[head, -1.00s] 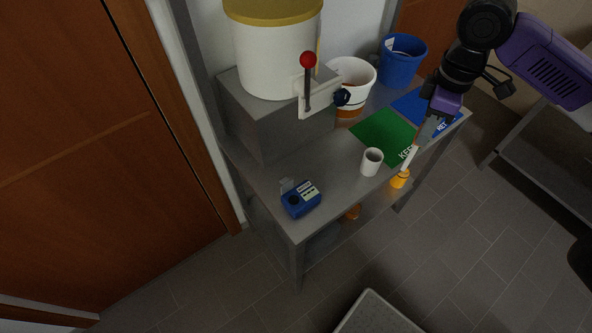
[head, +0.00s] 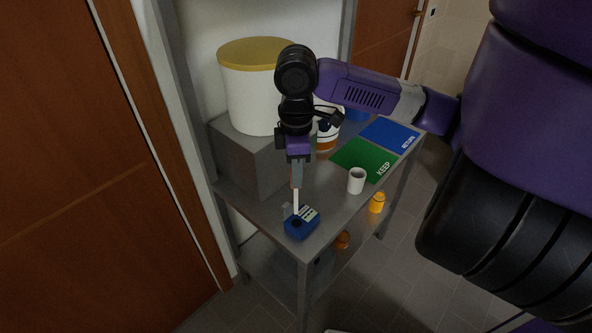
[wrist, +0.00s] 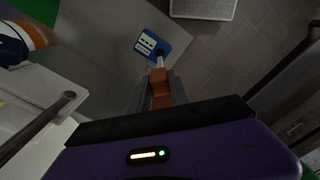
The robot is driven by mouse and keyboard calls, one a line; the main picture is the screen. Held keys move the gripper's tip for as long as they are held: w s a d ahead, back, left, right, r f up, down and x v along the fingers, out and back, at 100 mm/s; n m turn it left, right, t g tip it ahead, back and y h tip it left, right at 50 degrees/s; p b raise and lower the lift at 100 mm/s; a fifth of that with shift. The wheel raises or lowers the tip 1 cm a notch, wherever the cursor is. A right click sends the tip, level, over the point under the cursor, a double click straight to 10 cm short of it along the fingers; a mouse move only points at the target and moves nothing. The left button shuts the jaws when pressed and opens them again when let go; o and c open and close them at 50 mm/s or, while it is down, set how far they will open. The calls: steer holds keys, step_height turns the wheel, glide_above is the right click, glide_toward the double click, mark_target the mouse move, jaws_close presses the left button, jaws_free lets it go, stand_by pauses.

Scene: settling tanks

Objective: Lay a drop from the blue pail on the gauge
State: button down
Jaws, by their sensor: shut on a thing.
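The gauge (head: 302,226), a small blue box with a pale label, sits near the front corner of the grey table; it also shows in the wrist view (wrist: 148,46). My gripper (head: 296,180) is above it, shut on a slim white dropper (head: 296,201), whose orange upper part (wrist: 160,88) shows between the jaws in the wrist view. The dropper points down, its tip at the gauge's dark round spot; I cannot tell if they touch. No drop can be made out.
A white cup (head: 356,181) stands right of the gauge, by the green KEEP mat (head: 352,153) and blue RETURN mat (head: 390,134).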

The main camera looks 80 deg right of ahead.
steer(key=shift+d+f+b, duration=0.1)
steer(key=shift+f+b, duration=1.2)
steer(key=shift+f, duration=0.65)
steer(key=shift+f+b, duration=0.3)
steer(key=shift+f, duration=0.2)
stand_by(0.7)
steer(key=shift+r+p, duration=2.75)
steer(key=shift+r, duration=0.8)
